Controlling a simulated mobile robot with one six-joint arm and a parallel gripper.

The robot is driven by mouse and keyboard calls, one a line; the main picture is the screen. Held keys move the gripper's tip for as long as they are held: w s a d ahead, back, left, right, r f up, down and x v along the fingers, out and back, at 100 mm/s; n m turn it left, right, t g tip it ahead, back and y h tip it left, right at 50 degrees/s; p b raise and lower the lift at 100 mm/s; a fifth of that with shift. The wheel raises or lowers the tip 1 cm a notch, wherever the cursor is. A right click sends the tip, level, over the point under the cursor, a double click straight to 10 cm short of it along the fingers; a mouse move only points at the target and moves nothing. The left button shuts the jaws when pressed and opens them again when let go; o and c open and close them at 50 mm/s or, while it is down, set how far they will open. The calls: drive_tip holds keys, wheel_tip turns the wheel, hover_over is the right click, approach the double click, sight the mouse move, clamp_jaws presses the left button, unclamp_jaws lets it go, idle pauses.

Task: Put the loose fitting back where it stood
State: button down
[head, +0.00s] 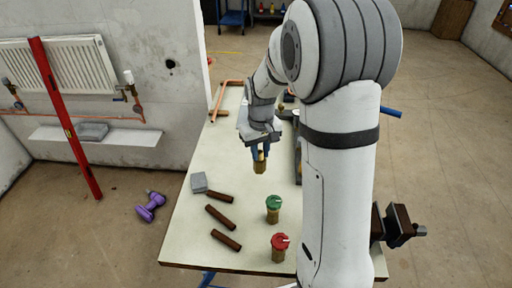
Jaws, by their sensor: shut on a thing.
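My gripper (259,151) points down over the middle of the workbench, its fingers shut on a small brass-coloured fitting (260,167). The fitting hangs upright below the fingers. Its upper part is mostly hidden, with a bit of yellow showing between the fingers. I cannot tell whether its lower end touches the bench top. A green-topped brass fitting (273,209) and a red-topped brass fitting (280,248) stand on the bench nearer to me, apart from the gripper.
The pale workbench (185,235) carries several dark brown bars (222,217), a grey block (198,182) and copper pipe (219,101) at its far left. A purple drill (150,207) lies on the floor. A radiator (60,65) hangs left behind a leaning red bar (67,125). My arm hides the bench's right side.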

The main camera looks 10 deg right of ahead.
drive_tip(key=shift+a+f+b, duration=0.1)
drive_tip(key=shift+f+b, duration=3.55)
drive_tip(key=shift+f, duration=1.55)
